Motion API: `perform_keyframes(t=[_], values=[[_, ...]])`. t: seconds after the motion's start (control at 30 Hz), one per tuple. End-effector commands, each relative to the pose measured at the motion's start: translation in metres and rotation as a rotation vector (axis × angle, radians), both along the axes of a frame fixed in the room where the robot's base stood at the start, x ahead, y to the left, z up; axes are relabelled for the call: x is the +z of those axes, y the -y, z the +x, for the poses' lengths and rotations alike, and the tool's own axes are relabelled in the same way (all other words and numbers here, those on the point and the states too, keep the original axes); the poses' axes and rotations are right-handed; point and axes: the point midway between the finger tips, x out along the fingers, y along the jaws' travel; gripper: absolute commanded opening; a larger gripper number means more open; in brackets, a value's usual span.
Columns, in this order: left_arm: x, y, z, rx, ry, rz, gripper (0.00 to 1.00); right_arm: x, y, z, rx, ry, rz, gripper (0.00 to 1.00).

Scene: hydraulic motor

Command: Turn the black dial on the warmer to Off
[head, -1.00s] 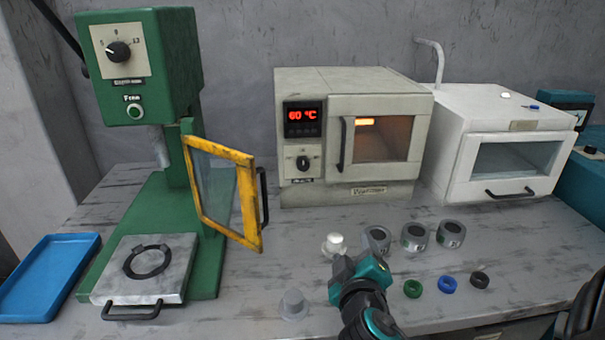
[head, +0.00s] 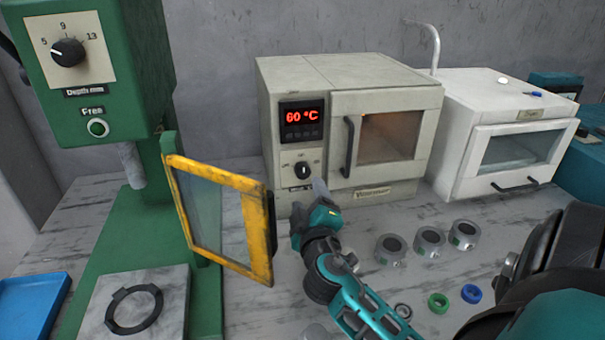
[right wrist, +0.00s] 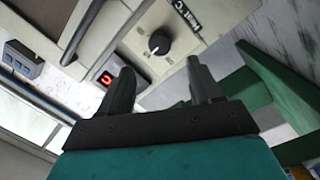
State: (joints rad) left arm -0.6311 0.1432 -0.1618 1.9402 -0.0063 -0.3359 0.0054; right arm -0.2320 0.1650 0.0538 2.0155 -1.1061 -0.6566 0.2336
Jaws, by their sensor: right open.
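The warmer (head: 345,75) is a cream box oven with a red 60 °C display (head: 301,117). Its round black dial (head: 302,171) sits on a panel below the display, with a white pointer mark that looks roughly upright. The dial also shows in the right wrist view (right wrist: 159,42), beyond and between the two fingertips. My right gripper (head: 308,199) is open and empty, just in front of and below the dial, apart from it. It also shows in the right wrist view (right wrist: 158,76). My left gripper is not in view.
A green press (head: 110,90) with an open yellow-framed guard (head: 262,240) stands left of my right gripper. A white oven (head: 480,105) stands to the right. Grey rings (head: 429,241) and small coloured rings (head: 438,302) lie on the bench. A blue tray (head: 28,305) is at left.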

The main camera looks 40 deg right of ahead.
Motion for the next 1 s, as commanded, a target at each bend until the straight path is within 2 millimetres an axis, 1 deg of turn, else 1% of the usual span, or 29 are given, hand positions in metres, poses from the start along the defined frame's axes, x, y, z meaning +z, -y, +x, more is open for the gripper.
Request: perform_keyframes(t=[0.03,0.2,0.4,0.57,0.83,1.0], values=[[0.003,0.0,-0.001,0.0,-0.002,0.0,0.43,0.004,0.008,0.011,-0.001,0.002,-0.005,0.64],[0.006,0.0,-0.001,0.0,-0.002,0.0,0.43,0.002,0.027,0.039,-0.001,0.001,-0.003,0.64],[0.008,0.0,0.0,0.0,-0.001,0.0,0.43,0.001,0.041,0.06,-0.001,0.0,-0.001,0.64],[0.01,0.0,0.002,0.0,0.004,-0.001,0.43,0.0,0.045,0.066,0.001,0.0,-0.001,0.64],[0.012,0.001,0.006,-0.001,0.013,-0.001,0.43,0.0,0.046,0.067,0.001,-0.001,0.0,0.64],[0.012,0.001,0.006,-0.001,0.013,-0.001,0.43,0.0,0.046,0.066,0.001,-0.001,0.0,0.48]])
